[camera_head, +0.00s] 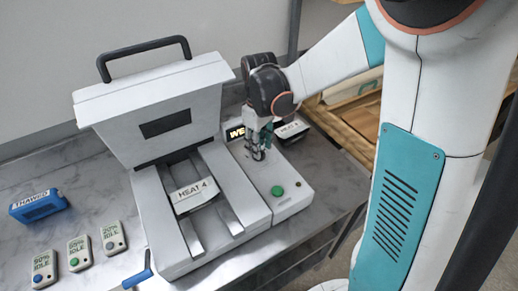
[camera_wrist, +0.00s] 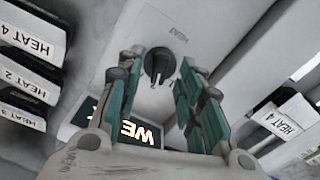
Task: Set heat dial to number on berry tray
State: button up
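The tray labelled HEAT 4 (camera_head: 195,195) sits in the channel of the white machine (camera_head: 160,235), under its raised lid. The same label shows on the tray in the wrist view (camera_wrist: 285,122). Its contents cannot be made out. The black heat dial (camera_wrist: 158,64) is on the machine's right-hand panel, marked HEAT beside it; its setting cannot be read. My gripper (camera_head: 259,153) is over that panel, pointing down. In the wrist view my gripper's teal fingers (camera_wrist: 161,78) are apart, one on each side of the dial. I see no contact.
A lit display (camera_head: 236,133) is behind the gripper, and a green button (camera_head: 277,191) in front. Several trays with HEAT labels (camera_wrist: 25,78) are stacked beside the panel. A blue THAWED block (camera_head: 38,206) and three IDLE tags (camera_head: 78,253) lie on the counter at left.

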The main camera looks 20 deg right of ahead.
jog(key=shift+f, duration=0.65)
grip_shut()
